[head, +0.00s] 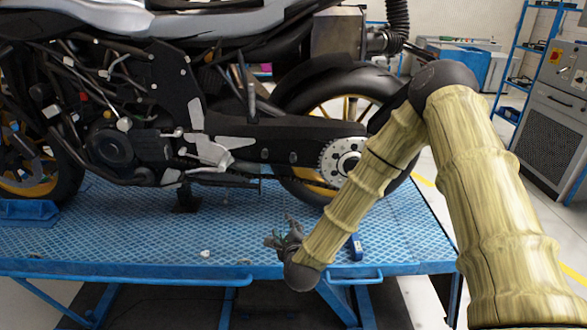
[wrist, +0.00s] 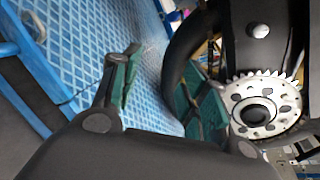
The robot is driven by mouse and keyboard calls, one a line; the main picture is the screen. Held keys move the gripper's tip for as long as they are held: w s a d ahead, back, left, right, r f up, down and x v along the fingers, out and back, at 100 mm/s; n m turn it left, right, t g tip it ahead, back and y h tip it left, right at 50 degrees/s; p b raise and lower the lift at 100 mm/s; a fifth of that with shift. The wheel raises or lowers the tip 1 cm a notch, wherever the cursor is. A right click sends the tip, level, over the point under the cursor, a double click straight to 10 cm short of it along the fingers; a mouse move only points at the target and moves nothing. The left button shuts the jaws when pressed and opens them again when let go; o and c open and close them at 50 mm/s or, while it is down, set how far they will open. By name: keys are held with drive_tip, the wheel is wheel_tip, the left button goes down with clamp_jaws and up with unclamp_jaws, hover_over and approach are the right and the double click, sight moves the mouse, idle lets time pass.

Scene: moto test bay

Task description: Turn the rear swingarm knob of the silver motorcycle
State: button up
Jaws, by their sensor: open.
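The silver motorcycle (head: 190,22) stands on a blue lift table. Its black swingarm (head: 270,130) runs back to the rear wheel, where a silver toothed sprocket (head: 342,158) shows. In the wrist view, the sprocket (wrist: 262,95) is at the right, beside the right finger, with the dark swingarm end (wrist: 259,25) above it. I cannot tell which part is the knob. My gripper (head: 284,236) is low in front of the swingarm, over the table's front edge. In the wrist view, my gripper (wrist: 165,85) is open, its green-padded fingers apart with nothing between them.
The blue patterned lift table (head: 110,240) has rails along its front edge. A small white piece (head: 205,253) lies on it, and a small blue part (head: 356,246) is near the edge. A grey cabinet (head: 550,130) and blue shelving stand at the right.

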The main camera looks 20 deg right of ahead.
sight(293, 161)
drive_tip(key=w+d+r+m+t+h, duration=0.1)
drive_tip(key=w+d+r+m+h, duration=0.15)
drive_tip(key=r+m, duration=0.35)
drive_tip(key=w+d+r+m+t+h, duration=0.1)
drive_tip(key=w+d+r+m+t, duration=0.2)
drive_tip(key=r, duration=0.5)
drive_tip(key=shift+g, duration=0.7)
drive_tip(key=p+x, duration=0.1)
drive_tip(key=x, duration=0.2)
drive_tip(key=a+p+x, duration=0.1)
drive_tip(key=p+x, duration=0.1)
drive_tip(key=x, duration=0.2)
drive_tip(key=p+x, duration=0.2)
drive_tip(key=x, duration=0.2)
drive_tip(key=shift+w+a+f, duration=0.15)
drive_tip(key=shift+w+f, duration=0.1)
drive_tip(key=shift+f, duration=0.1)
clamp_jaws()
drive_tip(key=shift+f+n+b, duration=0.2)
drive_tip(key=shift+n+b, duration=0.5)
drive_tip(key=shift+b, duration=0.5)
